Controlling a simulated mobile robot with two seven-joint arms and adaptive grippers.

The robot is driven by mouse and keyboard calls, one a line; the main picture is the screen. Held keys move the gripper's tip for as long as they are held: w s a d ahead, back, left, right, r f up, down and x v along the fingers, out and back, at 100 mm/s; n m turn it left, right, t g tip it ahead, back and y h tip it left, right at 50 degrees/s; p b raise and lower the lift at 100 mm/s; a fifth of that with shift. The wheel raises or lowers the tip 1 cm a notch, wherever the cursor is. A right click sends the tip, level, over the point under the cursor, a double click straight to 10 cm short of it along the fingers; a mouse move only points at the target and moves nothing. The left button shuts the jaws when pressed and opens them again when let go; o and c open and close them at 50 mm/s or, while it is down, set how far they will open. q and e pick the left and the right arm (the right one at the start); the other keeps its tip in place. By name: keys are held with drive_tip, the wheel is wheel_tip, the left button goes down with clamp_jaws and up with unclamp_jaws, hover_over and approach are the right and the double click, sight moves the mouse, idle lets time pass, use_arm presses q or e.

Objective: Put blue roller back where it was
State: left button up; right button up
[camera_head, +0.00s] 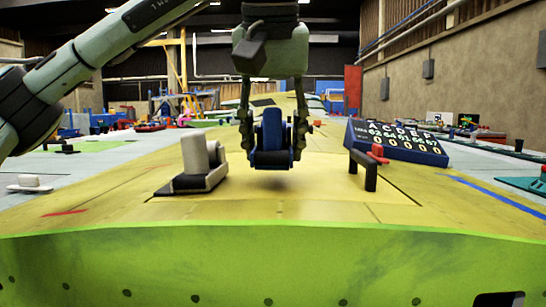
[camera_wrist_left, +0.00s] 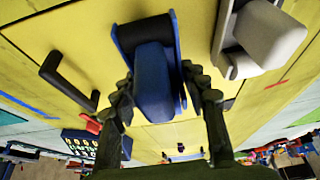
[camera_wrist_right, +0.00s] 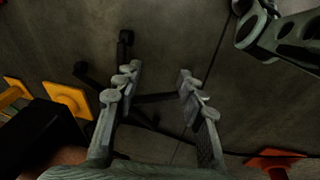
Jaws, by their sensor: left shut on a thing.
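The blue roller (camera_head: 271,135) is held upright between the fingers of my left gripper (camera_head: 272,140), above the yellow wing surface (camera_head: 330,195). A shadow lies on the wing below it. In the left wrist view the blue roller (camera_wrist_left: 153,80) sits between the two fingers, with its dark roller end toward the wing. My left gripper (camera_wrist_left: 160,95) is shut on it. My right gripper (camera_wrist_right: 158,85) is open and empty over a dark floor.
The green front edge (camera_head: 270,265) of the wing is nearest me. The wing between the white roller and the handle is clear.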

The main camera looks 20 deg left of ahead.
use_arm(q)
drive_tip(key=shift+f, duration=1.35)
drive_tip(key=o, duration=1.3)
drive_tip(key=shift+r, duration=0.1)
drive_tip(key=v, duration=1.2)
